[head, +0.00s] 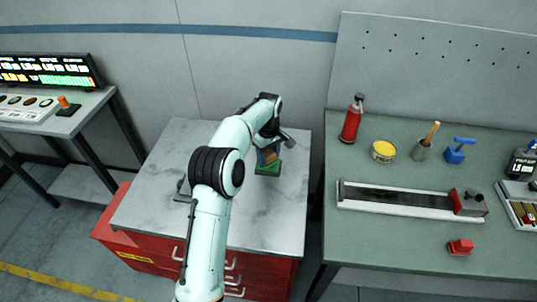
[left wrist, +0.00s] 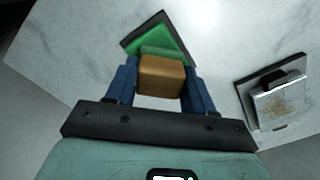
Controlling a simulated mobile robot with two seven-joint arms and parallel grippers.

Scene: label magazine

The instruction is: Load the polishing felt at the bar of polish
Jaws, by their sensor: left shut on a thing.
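My left gripper (head: 269,150) is over the marble-topped cabinet, pointing down. In the left wrist view its blue fingers (left wrist: 160,82) are shut on a tan-brown block (left wrist: 161,76), which I take to be the polishing felt. The block also shows in the head view (head: 270,155). Just beyond it is the green bar of polish (left wrist: 172,38) in a dark-edged holder; it shows in the head view (head: 268,169) below the gripper. The block overlaps the green's near edge in view; I cannot tell whether they touch. The block's underside is hidden. My right gripper is not in view.
A metal plate with a black grip (left wrist: 278,98) lies on the marble top (head: 150,207), partly behind my arm in the head view. A green bench (head: 400,255) at right holds a red bottle (head: 352,120), a yellow tin (head: 383,151) and a long tray. The marble's front is clear.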

